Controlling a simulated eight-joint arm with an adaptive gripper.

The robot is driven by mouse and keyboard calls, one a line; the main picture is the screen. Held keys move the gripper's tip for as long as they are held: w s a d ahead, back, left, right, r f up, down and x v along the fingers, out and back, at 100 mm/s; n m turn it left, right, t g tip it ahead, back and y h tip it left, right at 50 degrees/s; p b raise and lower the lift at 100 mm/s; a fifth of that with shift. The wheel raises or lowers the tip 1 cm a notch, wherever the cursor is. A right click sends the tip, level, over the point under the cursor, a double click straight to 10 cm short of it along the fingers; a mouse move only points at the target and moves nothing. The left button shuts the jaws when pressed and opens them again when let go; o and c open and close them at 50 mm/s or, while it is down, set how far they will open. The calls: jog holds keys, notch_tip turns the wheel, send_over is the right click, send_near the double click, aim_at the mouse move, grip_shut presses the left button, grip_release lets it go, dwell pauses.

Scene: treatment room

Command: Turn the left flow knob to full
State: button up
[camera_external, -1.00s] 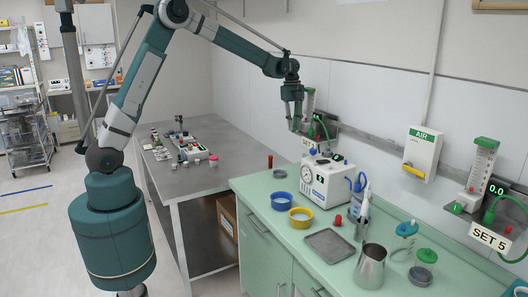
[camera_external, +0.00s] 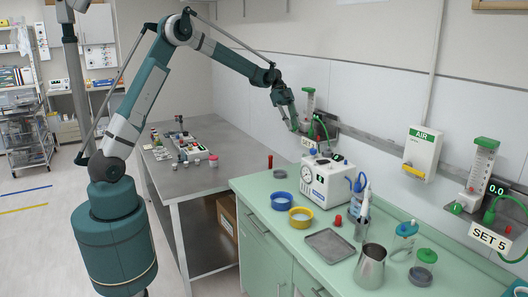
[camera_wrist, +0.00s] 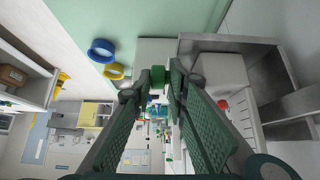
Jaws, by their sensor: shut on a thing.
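The left flowmeter (camera_external: 309,103) is a clear upright tube with a green top, mounted on the wall rail at the back. My gripper (camera_external: 295,127) is at its lower left side, and the knob there is hidden behind the fingers in the external view. In the wrist view a small green knob (camera_wrist: 158,75) sits between the fingertips of my gripper (camera_wrist: 155,82), which is shut on it. A sign starting with "SET" (camera_external: 309,143) hangs below the left flowmeter; its number is not readable.
A right flowmeter (camera_external: 484,160) with its own green knob (camera_external: 457,208) stands above a "SET 5" sign (camera_external: 490,238). A white device with a gauge (camera_external: 328,183) stands on the green counter below my gripper. A green hose (camera_external: 323,127) hangs beside the left flowmeter.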

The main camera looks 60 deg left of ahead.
jog(key=shift+s+f, duration=0.1)
jog(key=shift+s, duration=0.1)
jog(key=o, duration=0.7)
jog(key=shift+s, duration=0.1)
jog(key=shift+o, duration=0.2)
jog(key=shift+a+r, duration=0.1)
jog(key=shift+r, duration=0.15)
jog(key=v, duration=1.1)
jog(key=shift+a+r, duration=0.25)
